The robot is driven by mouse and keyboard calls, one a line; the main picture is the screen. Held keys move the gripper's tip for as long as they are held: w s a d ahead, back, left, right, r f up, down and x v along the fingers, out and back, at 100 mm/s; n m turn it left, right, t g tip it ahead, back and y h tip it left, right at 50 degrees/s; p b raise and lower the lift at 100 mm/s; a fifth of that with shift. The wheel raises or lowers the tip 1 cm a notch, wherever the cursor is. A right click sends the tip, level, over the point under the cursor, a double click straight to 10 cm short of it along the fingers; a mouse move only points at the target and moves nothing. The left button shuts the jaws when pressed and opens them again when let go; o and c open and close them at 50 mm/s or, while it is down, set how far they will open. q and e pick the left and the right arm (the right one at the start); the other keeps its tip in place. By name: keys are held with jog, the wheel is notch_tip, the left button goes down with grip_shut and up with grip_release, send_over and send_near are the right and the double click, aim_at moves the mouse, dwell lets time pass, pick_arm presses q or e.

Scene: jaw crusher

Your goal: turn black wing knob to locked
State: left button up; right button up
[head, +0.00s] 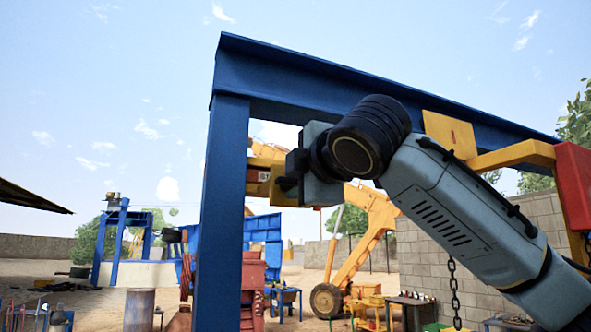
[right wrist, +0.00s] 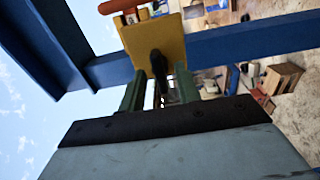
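The black wing knob (right wrist: 158,65) shows in the right wrist view, standing out from a yellow plate (right wrist: 170,35). My right gripper (right wrist: 159,88) faces the plate, with one green finger on each side of the knob. Gaps show between the fingers and the knob, so the gripper looks open. I cannot tell how far the knob reaches between the fingertips. In the head view my right gripper (head: 286,184) is beside the yellow part (head: 257,174) at the blue post; the knob cannot be made out there. My left gripper is in neither view.
A blue steel frame has a post (head: 222,190) and top beam (head: 300,80) close around my right arm. A yellow bracket (head: 515,153) with a red box (head: 574,175) and chain hangs at right. An orange-red handle (right wrist: 122,5) lies above the plate.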

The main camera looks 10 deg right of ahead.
jog(key=shift+w, duration=0.35)
grip_shut()
